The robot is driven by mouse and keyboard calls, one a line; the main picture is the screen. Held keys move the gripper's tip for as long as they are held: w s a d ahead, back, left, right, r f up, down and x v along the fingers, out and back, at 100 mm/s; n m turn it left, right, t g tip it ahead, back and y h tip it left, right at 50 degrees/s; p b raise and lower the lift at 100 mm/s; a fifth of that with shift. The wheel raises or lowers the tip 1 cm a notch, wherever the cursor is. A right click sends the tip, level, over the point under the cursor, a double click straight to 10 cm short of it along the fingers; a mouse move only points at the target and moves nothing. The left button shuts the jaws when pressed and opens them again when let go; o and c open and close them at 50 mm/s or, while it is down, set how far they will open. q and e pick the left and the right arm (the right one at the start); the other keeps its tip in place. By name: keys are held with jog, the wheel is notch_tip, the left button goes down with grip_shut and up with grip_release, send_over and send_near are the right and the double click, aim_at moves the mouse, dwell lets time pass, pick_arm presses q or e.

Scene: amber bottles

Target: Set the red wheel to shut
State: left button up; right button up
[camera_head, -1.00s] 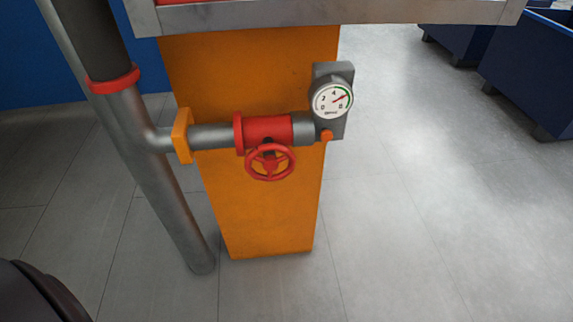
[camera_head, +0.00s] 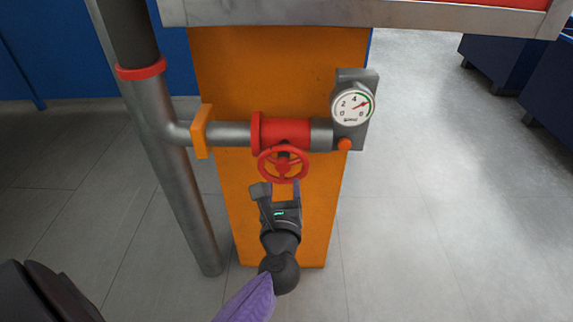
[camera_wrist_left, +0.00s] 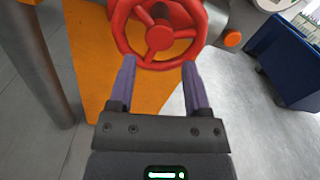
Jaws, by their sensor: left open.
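The red wheel (camera_head: 284,164) is a spoked handwheel on a red valve body (camera_head: 286,130) in a grey horizontal pipe. It also shows at the top of the left wrist view (camera_wrist_left: 160,36). My left gripper (camera_head: 280,187) is open and empty, just below the wheel in the head view. In the left wrist view its two purple fingers (camera_wrist_left: 160,64) point at the wheel's lower rim, one to each side. I cannot tell whether they touch it. A round gauge (camera_head: 352,106) sits right of the valve, its needle pointing up right. My right gripper is not in view.
An orange pillar (camera_head: 220,75) stands right behind the valve. A thick grey upright pipe (camera_head: 180,190) runs on the left. A grey ledge (camera_head: 400,16) overhangs above. Dark blue bins (camera_head: 497,66) stand far right; the floor (camera_head: 440,230) on the right is clear.

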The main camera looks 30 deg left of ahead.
aim_at(283, 169)
pick_arm(q)
jog(key=b+x, duration=0.1)
jog(key=x, duration=0.7)
jog(key=shift+w, duration=0.15)
grip_shut()
